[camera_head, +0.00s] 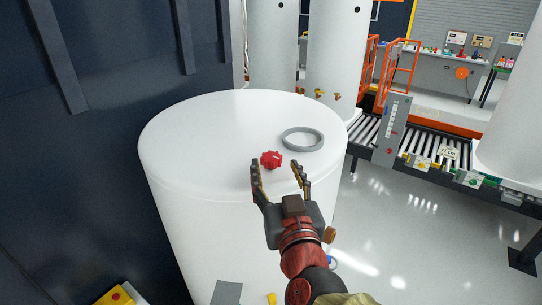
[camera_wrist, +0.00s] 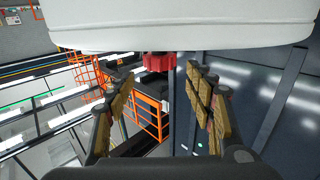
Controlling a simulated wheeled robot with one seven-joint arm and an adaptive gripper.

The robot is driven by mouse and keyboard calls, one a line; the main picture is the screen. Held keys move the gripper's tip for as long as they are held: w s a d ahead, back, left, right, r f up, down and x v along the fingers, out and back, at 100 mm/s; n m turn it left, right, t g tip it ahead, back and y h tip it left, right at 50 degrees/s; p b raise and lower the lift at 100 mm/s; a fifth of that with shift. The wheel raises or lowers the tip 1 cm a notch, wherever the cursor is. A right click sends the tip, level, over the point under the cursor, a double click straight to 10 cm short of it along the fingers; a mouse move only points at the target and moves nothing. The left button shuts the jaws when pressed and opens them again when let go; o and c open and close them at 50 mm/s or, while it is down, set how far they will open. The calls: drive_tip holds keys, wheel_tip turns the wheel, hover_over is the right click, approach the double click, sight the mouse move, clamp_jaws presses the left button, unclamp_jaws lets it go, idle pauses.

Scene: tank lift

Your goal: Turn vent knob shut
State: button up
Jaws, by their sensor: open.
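The vent knob (camera_head: 271,159) is red and lobed, and stands on the top of the white tank (camera_head: 205,130) near its front middle. My gripper (camera_head: 278,168) is open, with one finger on each side of the view of the knob and nothing between them. In the wrist view the red knob (camera_wrist: 158,62) shows at the tank's edge (camera_wrist: 180,40), beyond and between the open fingertips (camera_wrist: 163,82). The fingers appear apart from the knob. Its lower part and any marking of its position cannot be made out.
A grey ring (camera_head: 302,139) lies on the tank top, right of the knob. A dark wall (camera_head: 90,150) stands close on the left. A roller conveyor (camera_head: 430,145) and orange rails (camera_head: 400,70) are at the right. The floor (camera_head: 430,240) at right front is clear.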

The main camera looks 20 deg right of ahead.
sight(273, 162)
drive_tip(key=w, duration=0.4)
drive_tip(key=w+d+b, duration=0.1)
drive_tip(key=w, duration=0.1)
drive_tip(key=shift+w+f, duration=0.1)
drive_tip(key=shift+w, duration=0.1)
drive_tip(key=shift+c, duration=1.1)
drive_tip(key=shift+s, duration=0.1)
drive_tip(key=c, duration=0.9)
drive_tip(key=shift+c, duration=0.2)
